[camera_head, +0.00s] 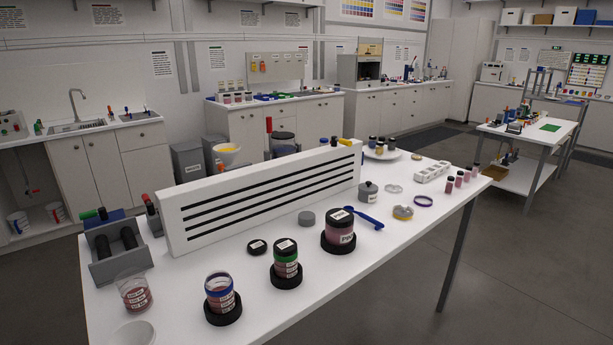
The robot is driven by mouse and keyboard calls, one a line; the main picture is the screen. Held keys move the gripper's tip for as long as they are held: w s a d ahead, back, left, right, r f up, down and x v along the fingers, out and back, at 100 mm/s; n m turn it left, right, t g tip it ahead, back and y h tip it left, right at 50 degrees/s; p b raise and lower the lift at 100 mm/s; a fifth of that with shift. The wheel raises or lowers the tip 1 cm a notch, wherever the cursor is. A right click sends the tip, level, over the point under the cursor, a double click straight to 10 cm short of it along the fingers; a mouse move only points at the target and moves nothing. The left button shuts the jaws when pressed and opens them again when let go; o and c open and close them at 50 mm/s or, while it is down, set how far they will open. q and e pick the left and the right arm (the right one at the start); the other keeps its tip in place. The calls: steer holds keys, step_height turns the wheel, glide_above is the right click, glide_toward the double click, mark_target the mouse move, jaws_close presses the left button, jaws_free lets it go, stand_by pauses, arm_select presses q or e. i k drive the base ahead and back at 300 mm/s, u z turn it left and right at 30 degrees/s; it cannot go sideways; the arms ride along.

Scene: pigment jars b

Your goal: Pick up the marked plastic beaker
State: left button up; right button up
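A clear plastic beaker (134,292) with white printed marks over reddish contents stands upright near the left front edge of the white table. It is wider at the rim and nothing touches it. It stands just left of an open clear jar (219,291) with a blue band and red contents, which sits in a black round base. Neither of my grippers shows in the head view, so their state cannot be seen.
A white bowl (134,334) is cut off by the bottom edge, just below the beaker. A grey roller stand (120,262) is behind it. A long slotted white panel (265,197) crosses the table. More jars (286,262) and (340,228) stand right.

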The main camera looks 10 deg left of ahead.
mark_target(133, 286)
steer(key=u, duration=1.5)
